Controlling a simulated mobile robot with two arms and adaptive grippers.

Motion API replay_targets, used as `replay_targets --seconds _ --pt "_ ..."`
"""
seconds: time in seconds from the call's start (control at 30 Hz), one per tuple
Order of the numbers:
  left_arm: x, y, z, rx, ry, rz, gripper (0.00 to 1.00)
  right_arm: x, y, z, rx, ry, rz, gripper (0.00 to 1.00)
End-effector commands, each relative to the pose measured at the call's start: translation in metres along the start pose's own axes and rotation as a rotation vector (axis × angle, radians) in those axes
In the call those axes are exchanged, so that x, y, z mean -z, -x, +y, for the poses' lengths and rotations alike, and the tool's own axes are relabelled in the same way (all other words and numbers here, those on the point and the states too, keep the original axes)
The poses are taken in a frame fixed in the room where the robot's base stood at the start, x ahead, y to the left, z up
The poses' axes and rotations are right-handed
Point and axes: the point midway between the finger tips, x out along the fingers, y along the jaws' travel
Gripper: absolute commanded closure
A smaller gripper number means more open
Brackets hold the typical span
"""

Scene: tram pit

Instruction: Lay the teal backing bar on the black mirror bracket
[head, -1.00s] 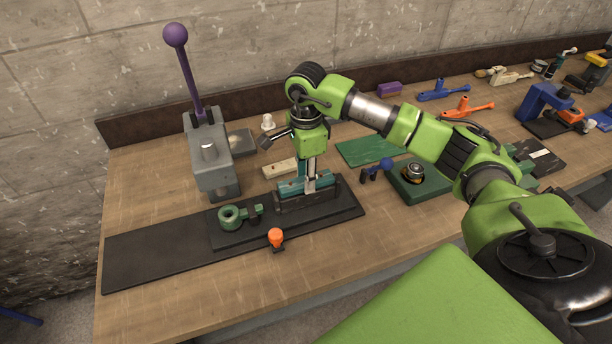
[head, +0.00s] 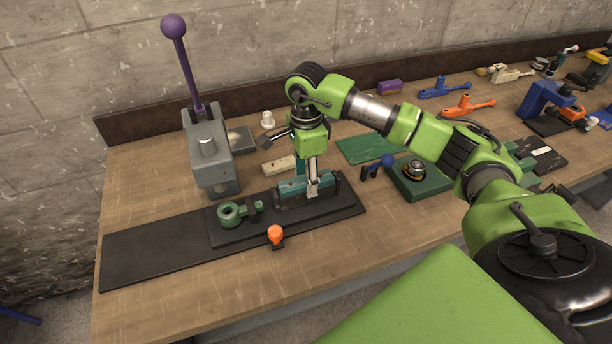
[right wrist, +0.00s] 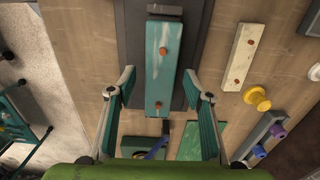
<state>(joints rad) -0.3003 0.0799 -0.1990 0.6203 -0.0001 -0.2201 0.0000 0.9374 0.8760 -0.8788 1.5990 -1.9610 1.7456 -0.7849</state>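The teal backing bar (head: 291,188) lies lengthwise at the black mirror bracket (head: 325,194), its upper part showing above the bracket's front wall. In the right wrist view the bar (right wrist: 163,65) shows its flat teal face with two copper-coloured studs. My right gripper (head: 313,190) points down over the bar. In the right wrist view its two fingers (right wrist: 158,84) stand open on either side of the bar, with a gap on each side. The bar's underside and its contact with the bracket are hidden. My left gripper is not in view.
A dark base plate (head: 150,253) carries the bracket and a green ring clamp (head: 229,214). An orange knob (head: 276,235) stands at the front. A grey press (head: 209,150) with a purple lever is behind left. A cream block (head: 279,166) lies behind; a green box (head: 420,184) stands right.

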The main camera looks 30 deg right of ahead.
Motion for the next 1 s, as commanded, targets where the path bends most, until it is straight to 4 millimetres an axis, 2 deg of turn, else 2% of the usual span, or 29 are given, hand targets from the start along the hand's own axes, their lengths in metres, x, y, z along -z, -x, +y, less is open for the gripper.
replay_targets --seconds 0.13,0.27,0.7,0.83,1.0 --pt "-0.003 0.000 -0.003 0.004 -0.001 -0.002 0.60 0.000 0.002 0.000 0.000 0.000 0.000 0.53" --pt "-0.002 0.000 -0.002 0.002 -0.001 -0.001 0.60 0.000 0.015 -0.001 0.003 0.000 0.000 0.53" --pt "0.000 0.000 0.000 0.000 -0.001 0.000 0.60 0.000 0.102 -0.001 0.003 0.000 -0.001 0.53" --pt "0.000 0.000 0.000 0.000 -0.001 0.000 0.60 0.000 0.115 -0.001 0.001 0.000 0.000 0.53" --pt "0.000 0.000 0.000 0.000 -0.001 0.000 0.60 0.000 0.120 0.000 0.000 0.000 0.000 0.53"
